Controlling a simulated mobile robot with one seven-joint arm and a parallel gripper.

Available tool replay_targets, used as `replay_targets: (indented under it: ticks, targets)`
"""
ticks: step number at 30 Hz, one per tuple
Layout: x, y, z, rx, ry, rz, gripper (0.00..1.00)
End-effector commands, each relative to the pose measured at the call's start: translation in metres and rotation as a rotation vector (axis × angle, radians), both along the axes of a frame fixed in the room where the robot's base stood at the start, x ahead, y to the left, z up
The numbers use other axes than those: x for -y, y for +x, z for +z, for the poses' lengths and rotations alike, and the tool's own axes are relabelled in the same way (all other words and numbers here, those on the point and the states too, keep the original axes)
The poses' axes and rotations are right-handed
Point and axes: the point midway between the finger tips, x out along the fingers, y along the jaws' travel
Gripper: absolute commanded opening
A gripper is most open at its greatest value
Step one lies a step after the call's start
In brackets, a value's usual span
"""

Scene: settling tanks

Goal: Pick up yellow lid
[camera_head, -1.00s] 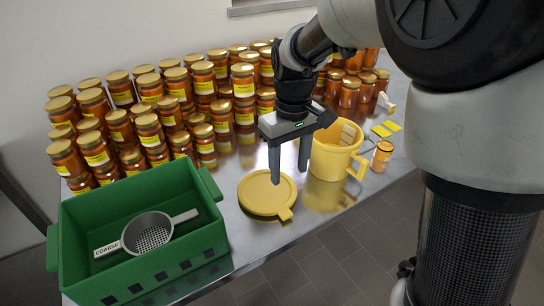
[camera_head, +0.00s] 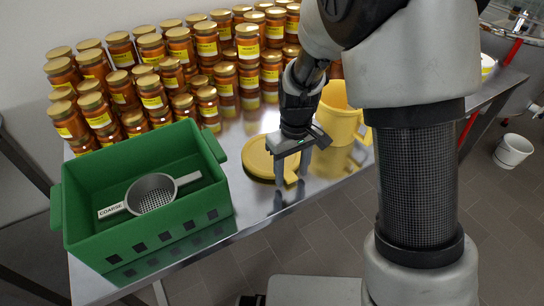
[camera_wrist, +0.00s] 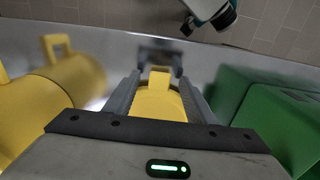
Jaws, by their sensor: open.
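The yellow lid (camera_head: 257,158) lies flat on the metal table, between the green crate and the yellow bucket (camera_head: 342,118). Its tab (camera_head: 291,177) points toward the table's front edge. My gripper (camera_head: 291,172) is pointed down at the front side of the lid, with its fingers low over the tab. In the wrist view, the lid (camera_wrist: 158,103) and its tab show between the two spread fingers of my gripper (camera_wrist: 159,84). The fingers are apart and I see no grip on the tab. My gripper hides part of the lid in the head view.
A green crate (camera_head: 85,235) with a strainer (camera_head: 152,194) labelled COARSE stands at the left. Stacked honey jars (camera_head: 180,48) fill the back of the table. The bucket stands close to the right of my gripper. A white bucket (camera_head: 513,150) is on the floor.

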Motion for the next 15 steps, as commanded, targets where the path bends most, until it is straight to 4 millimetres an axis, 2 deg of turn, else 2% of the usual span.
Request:
replay_targets:
  ticks: [3, 10, 15]
  targets:
    - [0.0003, -0.0003, -0.0086, -0.001, -0.001, 0.000, 0.50]
    - [0.0001, 0.0000, -0.0089, 0.001, 0.001, 0.000, 0.48]
    - [0.0001, 0.0000, -0.0088, 0.001, 0.001, 0.000, 0.20]
